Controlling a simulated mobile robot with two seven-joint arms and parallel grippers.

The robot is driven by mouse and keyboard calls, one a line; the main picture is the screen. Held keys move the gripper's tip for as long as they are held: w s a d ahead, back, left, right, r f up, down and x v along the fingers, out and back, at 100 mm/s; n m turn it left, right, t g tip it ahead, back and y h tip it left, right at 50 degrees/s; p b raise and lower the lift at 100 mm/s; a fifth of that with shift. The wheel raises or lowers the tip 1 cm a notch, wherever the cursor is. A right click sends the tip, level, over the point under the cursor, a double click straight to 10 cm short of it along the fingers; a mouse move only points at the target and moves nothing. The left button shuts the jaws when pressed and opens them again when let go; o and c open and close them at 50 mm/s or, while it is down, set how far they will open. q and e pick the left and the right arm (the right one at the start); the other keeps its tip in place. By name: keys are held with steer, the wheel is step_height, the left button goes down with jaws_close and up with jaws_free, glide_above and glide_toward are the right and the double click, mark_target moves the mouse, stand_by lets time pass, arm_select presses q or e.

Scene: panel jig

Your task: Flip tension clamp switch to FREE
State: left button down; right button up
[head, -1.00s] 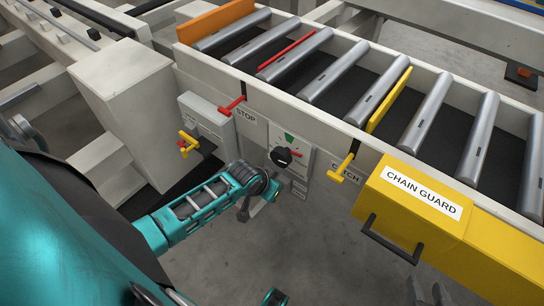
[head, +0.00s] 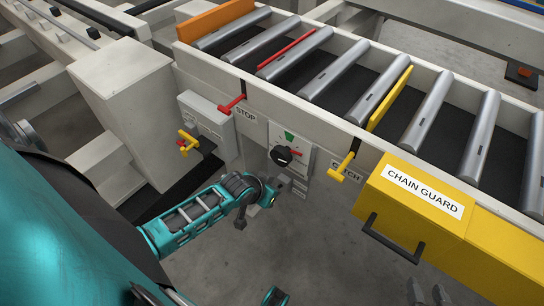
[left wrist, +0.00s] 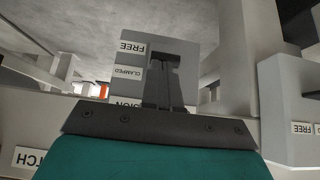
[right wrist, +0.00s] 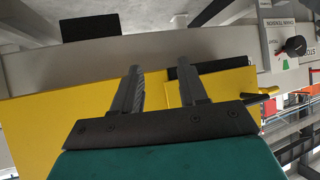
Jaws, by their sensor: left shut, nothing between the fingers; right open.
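The tension clamp switch plate (left wrist: 190,48) is a small grey plate in the left wrist view, upside down there, with FREE and CLAMPED labels and a partly covered label ending in SION. In the head view its small labels (head: 299,188) show below the black dial. My left gripper (left wrist: 166,76) is shut and empty, its fingers in front of the plate. A dark shape at the fingertips blends with them, so the switch lever and its position cannot be told, nor whether they touch. My right gripper (right wrist: 158,80) is open and empty by the yellow chain guard (right wrist: 50,120).
The black dial (head: 281,156) sits just above the plate. A yellow catch handle (head: 342,168) is to its right, a red stop handle (head: 233,104) and a grey box (head: 205,112) with a yellow handle to its left. Open floor lies in front.

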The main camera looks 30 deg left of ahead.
arm_select(q)
steer(key=shift+s+f, duration=0.1)
step_height(320, 180, down, 6)
steer(key=s+t+b, duration=0.2)
steer(key=t+b, duration=0.4)
steer(key=b, duration=0.1)
steer(key=shift+f+h, duration=0.25)
steer(key=shift+h, duration=0.05)
stand_by(0.5)
steer(key=shift+a, duration=0.1)
